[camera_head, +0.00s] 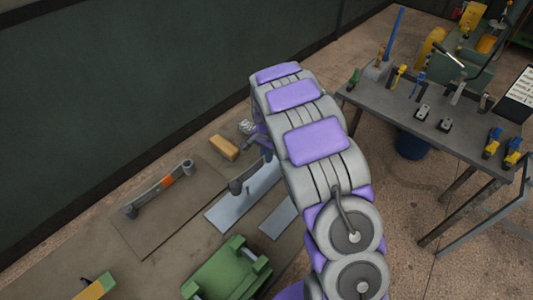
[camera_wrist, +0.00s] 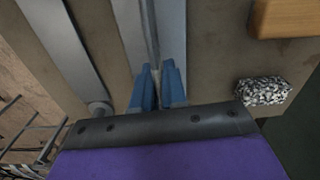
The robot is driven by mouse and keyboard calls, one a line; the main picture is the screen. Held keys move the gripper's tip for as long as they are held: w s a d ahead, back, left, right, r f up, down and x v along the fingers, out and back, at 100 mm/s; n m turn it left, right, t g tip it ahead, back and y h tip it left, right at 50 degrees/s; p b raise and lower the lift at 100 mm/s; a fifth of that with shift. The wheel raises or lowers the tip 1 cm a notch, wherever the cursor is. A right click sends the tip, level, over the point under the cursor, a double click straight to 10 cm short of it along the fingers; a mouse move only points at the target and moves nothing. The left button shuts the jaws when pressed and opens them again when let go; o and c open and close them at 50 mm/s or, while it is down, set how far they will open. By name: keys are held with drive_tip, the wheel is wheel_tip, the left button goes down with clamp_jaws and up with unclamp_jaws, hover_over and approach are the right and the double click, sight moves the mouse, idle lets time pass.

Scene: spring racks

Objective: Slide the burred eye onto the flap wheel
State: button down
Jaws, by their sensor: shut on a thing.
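My gripper (camera_wrist: 158,90) is shut on a narrow grey metal strip (camera_wrist: 147,30), held between its blue fingertips. In the head view my gripper is mostly hidden behind my arm. There a dark spring leaf (camera_head: 251,175) with a rounded eye (camera_head: 235,187) at its near end runs from the gripper area over a pale plate (camera_head: 222,216); it appears to be the held strip. Burrs are too small to see. I cannot pick out the flap wheel with certainty; a yellow round part (camera_head: 431,47) stands beside the green machine (camera_head: 462,62) on the bench.
Another spring leaf with an orange band (camera_head: 167,182) lies left. A wooden block (camera_head: 223,147) and speckled lump (camera_head: 246,127) lie near my gripper. A green fixture (camera_head: 229,270) is in front. The tool-covered metal bench (camera_head: 385,97) stands right, with open floor before it.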

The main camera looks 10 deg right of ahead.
drive_tip(key=shift+f, duration=2.85)
drive_tip(key=c, duration=1.1)
unclamp_jaws()
wheel_tip(320, 180, up, 17)
drive_tip(key=p, duration=0.2)
drive_tip(key=shift+r, duration=0.15)
drive_tip(key=s+d+r+n, duration=0.1)
drive_tip(key=s+r+n, duration=0.1)
drive_tip(key=s+r, duration=0.5)
drive_tip(key=s+r+n, duration=0.2)
drive_tip(key=s+r, duration=0.1)
drive_tip(key=s, duration=0.8)
drive_tip(key=s+a+n+g, duration=0.1)
drive_tip(key=s+n, duration=0.5)
drive_tip(key=s, duration=1.8)
drive_tip(key=shift+g, duration=0.4)
